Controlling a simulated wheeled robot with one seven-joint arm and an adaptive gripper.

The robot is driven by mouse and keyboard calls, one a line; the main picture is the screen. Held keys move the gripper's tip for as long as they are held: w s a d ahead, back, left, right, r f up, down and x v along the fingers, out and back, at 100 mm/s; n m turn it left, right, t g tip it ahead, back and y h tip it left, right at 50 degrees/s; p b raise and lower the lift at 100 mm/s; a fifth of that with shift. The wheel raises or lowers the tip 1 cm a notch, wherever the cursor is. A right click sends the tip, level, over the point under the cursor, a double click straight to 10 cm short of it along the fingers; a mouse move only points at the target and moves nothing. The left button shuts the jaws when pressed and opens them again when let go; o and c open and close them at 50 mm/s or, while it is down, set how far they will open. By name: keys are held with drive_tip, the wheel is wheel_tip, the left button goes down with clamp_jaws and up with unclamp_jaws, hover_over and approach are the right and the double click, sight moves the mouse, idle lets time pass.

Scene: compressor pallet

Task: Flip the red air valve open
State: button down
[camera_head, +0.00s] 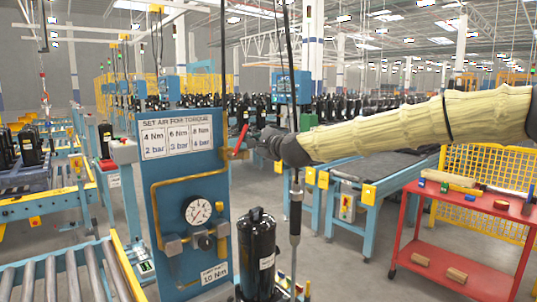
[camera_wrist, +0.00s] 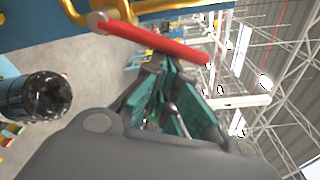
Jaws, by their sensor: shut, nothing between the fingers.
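The red air valve handle (camera_head: 240,141) stands steeply at the right edge of the blue panel (camera_head: 180,180), its top leaning right. In the wrist view the long red handle (camera_wrist: 150,38) runs from its pivot by the yellow pipe (camera_wrist: 75,12) across the picture, just beyond my fingertips. My gripper (camera_head: 251,143) is right beside the handle, on its right side. In the wrist view my gripper (camera_wrist: 170,68) has its green-padded fingers closed together with nothing between them. The fingertips are very close to the handle; I cannot tell whether they touch it.
The panel carries a torque sign (camera_head: 177,135) and a round gauge (camera_head: 198,211). A black compressor (camera_head: 257,250) stands below my gripper, with a hanging tool (camera_head: 295,208) beside it. A red cart (camera_head: 465,240) is at the right. Roller conveyors (camera_head: 60,275) are at the left.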

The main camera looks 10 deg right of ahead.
drive_tip(key=shift+s+a+r+n+t+b, duration=0.1)
drive_tip(key=shift+s+a+r+n+b, duration=0.15)
drive_tip(key=shift+a+r+n+b, duration=0.45)
drive_tip(key=shift+s+a+r+n+t+b, duration=0.1)
drive_tip(key=shift+s+n+b, duration=0.2)
drive_tip(key=shift+n, duration=0.8)
drive_tip(key=shift+s+a+r+n+t+b, duration=0.1)
drive_tip(key=shift+s+a+r+n+b, duration=0.2)
drive_tip(key=shift+n+b, duration=0.45)
drive_tip(key=shift+w+a+r+n, duration=0.1)
drive_tip(key=shift+n, duration=0.15)
drive_tip(key=b, duration=0.2)
approach(244, 133)
drive_tip(key=d, duration=0.1)
drive_tip(key=w+d, duration=0.1)
drive_tip(key=d, duration=0.1)
drive_tip(key=shift+w+d, duration=0.15)
drive_tip(key=shift+w, duration=0.1)
drive_tip(key=shift+f, duration=0.2)
